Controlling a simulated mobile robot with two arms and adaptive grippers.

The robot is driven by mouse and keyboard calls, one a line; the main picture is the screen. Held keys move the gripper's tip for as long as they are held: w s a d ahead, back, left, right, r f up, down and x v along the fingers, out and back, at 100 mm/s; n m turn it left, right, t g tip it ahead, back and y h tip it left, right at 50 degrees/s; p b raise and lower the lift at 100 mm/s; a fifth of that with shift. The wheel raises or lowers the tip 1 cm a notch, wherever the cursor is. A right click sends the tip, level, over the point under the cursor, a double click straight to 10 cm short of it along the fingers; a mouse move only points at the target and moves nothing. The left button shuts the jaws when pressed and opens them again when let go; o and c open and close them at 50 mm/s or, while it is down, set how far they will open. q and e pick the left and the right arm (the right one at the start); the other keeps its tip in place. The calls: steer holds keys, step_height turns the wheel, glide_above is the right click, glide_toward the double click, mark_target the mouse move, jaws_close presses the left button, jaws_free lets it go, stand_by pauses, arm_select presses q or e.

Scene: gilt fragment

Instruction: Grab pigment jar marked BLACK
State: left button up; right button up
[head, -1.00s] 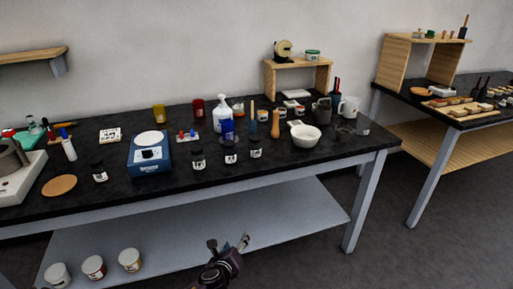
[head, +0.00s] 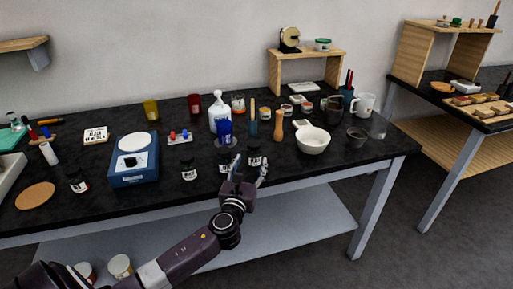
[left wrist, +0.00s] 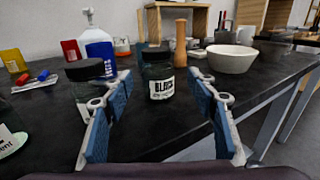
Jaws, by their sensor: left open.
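The jar marked BLACK (left wrist: 160,82) is dark with a dark lid and a white label. It stands upright on the black bench, ahead of and between the open fingers of my left gripper (left wrist: 157,88) in the left wrist view. In the head view this appears to be the jar (head: 254,158) just beyond the fingertips of my left gripper (head: 249,172). A gap shows between the fingers, and nothing is held. My right gripper is not in view.
Another dark jar (left wrist: 88,72) stands close by the left finger. A jar (head: 188,170) and a blue scale (head: 134,176) are further left. A wooden pestle (head: 278,126) and white bowl (head: 313,140) stand to the right. The bench's front edge is below my gripper.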

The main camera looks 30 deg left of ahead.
mark_target(253, 150)
arm_select(q)
steer(key=w, duration=0.1)
steer(key=w+a+r, duration=0.1)
steer(key=w, duration=0.1)
steer(key=shift+a+r+p, duration=0.15)
steer(key=shift+a+p, duration=0.05)
steer(key=shift+p, duration=0.15)
steer(key=x, duration=0.4)
steer(key=shift+r, duration=0.1)
steer(key=c, duration=1.4)
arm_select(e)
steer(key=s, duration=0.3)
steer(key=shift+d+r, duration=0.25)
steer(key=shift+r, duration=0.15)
